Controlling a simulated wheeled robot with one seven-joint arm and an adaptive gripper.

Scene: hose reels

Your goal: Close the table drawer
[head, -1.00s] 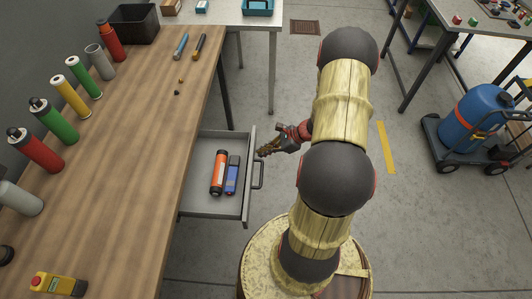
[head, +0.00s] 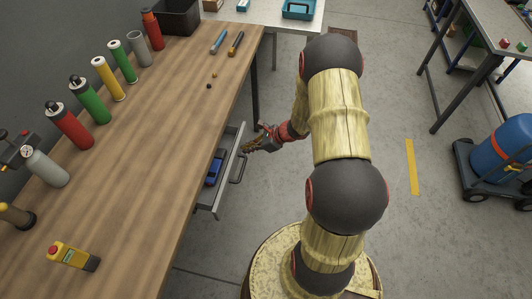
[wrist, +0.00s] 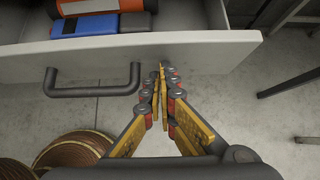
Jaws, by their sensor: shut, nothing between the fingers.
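The table drawer (head: 229,172) is partly open, sticking out from the right side of the wooden table (head: 150,140). Its dark bar handle (head: 240,168) is on the front panel, and the handle also shows in the wrist view (wrist: 92,92). My gripper (head: 248,146) is shut and empty, with its fingertips at the drawer's front panel, beyond the handle. In the wrist view the fingertips (wrist: 160,68) meet the panel's lower edge, right of the handle; I cannot tell whether they touch. A blue item (head: 214,170) lies in the drawer, and an orange one (wrist: 85,6) shows beside it.
Several bottles and canisters, including a red one (head: 69,126), stand along the table's left side. A yellow device (head: 72,256) lies near its front. A blue tank on a cart (head: 495,155) stands at the right.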

